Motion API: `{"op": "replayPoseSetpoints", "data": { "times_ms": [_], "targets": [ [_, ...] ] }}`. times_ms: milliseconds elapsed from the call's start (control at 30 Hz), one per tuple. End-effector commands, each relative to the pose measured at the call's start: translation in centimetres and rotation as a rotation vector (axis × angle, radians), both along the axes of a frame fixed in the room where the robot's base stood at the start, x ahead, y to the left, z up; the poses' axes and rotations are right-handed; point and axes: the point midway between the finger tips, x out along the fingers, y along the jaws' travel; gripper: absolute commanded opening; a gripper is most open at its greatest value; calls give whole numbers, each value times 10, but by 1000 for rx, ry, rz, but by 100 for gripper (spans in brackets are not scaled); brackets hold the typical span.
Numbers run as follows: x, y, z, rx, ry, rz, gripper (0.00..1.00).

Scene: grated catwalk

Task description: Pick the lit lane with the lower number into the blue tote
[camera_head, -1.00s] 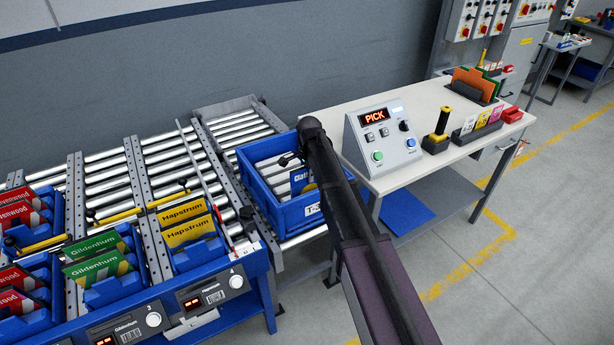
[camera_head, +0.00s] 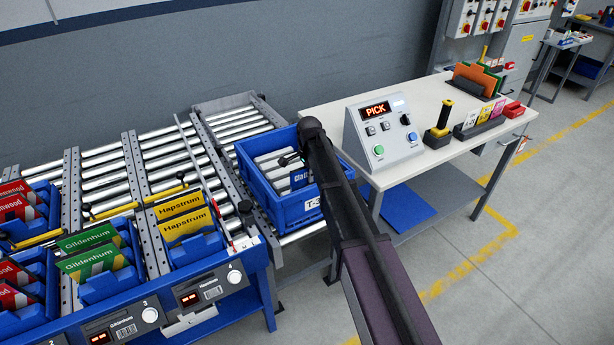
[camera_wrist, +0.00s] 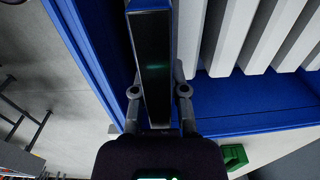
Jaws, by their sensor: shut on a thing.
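The blue tote (camera_head: 270,212) stands on the roller conveyor beside the bench, with several pale slabs (camera_head: 272,162) inside. My gripper (camera_head: 290,158) is at the tote, partly hidden by my arm. It is shut on a blue packet (camera_head: 299,179) with partly readable white lettering, "Clatt". In the wrist view the packet (camera_wrist: 155,65) is dark, edge-on between both fingers, beside the tote's wall (camera_wrist: 85,55) and the pale slabs. Lane 4, Hapstrum, has a red-lit display (camera_head: 189,299) and yellow packets (camera_head: 184,218). Lane 3, Gildenhum, has a red-lit display (camera_head: 100,338) and green packets (camera_head: 90,250).
Red packets (camera_head: 14,207) stand in bins at far left. The bench holds a control box (camera_head: 384,140) whose display reads PICK, a yellow-handled tool (camera_head: 441,120) and a card holder (camera_head: 480,126). The grey floor right of the bench is open.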

Motion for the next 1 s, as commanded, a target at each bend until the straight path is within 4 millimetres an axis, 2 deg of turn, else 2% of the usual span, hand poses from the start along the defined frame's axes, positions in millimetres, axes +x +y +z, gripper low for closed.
{"op": "replayPoseSetpoints", "data": {
  "times_ms": [200,700,733,833,1000],
  "targets": [
    [0,0,-6,0,0,0,0],
    [0,0,-6,0,0,1,0],
    [0,0,-6,0,0,1,28],
    [0,0,-6,0,0,1,57],
    [0,1,-7,0,0,1,59]
  ]
}}
